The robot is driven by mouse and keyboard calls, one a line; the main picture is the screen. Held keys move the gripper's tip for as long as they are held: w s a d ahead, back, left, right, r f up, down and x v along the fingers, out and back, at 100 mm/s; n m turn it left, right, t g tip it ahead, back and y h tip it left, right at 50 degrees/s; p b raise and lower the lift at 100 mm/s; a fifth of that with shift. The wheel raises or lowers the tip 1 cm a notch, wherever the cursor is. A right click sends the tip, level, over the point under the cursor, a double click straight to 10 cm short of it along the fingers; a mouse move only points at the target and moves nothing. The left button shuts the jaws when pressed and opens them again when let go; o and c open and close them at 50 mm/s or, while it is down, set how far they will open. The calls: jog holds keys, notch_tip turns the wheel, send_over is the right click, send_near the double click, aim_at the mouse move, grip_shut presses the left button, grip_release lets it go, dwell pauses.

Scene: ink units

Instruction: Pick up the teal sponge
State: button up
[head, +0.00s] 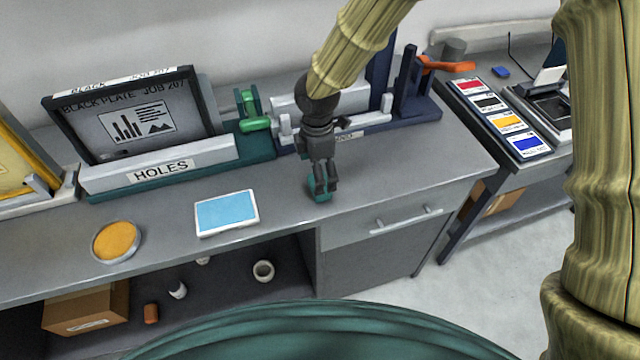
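The teal sponge (319,196) is a small block on the grey counter, right of the blue pad. My gripper (321,186) points down directly over it, with its dark fingers at the sponge's sides and top. The fingers cover part of the sponge. I cannot tell whether they press on it or whether it is lifted off the counter.
A white-framed blue pad (226,213) and a round orange dish (116,241) lie left on the counter (420,185). Behind stand a framed black plate (130,115), a green clamp (251,108) and a dark blue fixture (408,90). The counter right of my gripper is clear.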

jog(key=shift+s+d+f+p, duration=0.1)
jog(key=shift+f+p, duration=0.35)
jog(key=shift+f, duration=0.7)
jog(key=shift+s+d+f+p, duration=0.1)
jog(key=shift+f+p, duration=0.3)
jog(key=shift+f, duration=0.75)
jog(key=c, duration=0.9)
